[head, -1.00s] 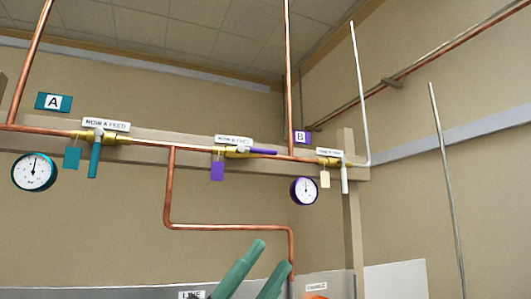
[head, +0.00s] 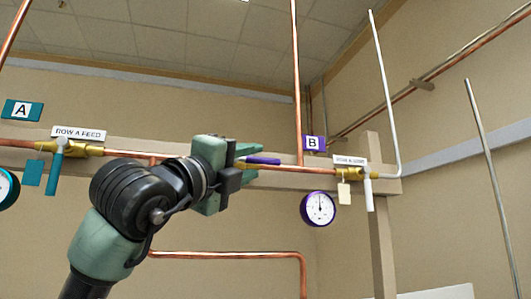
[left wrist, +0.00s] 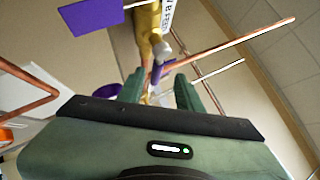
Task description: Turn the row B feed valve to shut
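The row B feed valve's purple handle (head: 262,161) lies roughly level, along the copper pipe, pointing right. My left gripper (head: 250,157) is raised in front of the valve and hides its body and label in the head view. In the left wrist view, the purple handle (left wrist: 156,74) shows between my left gripper's two green fingers (left wrist: 158,86). The fingers are apart, with gaps visible beside the handle. The brass valve body (left wrist: 147,35) and a purple tag (left wrist: 93,14) are beyond them. My right gripper is not in view.
The row A valve has a teal handle (head: 55,172) hanging down, left of my arm. A purple-rimmed gauge (head: 318,208) and a white-handled valve (head: 368,192) are to the right. A copper pipe (head: 297,85) rises close to the purple handle.

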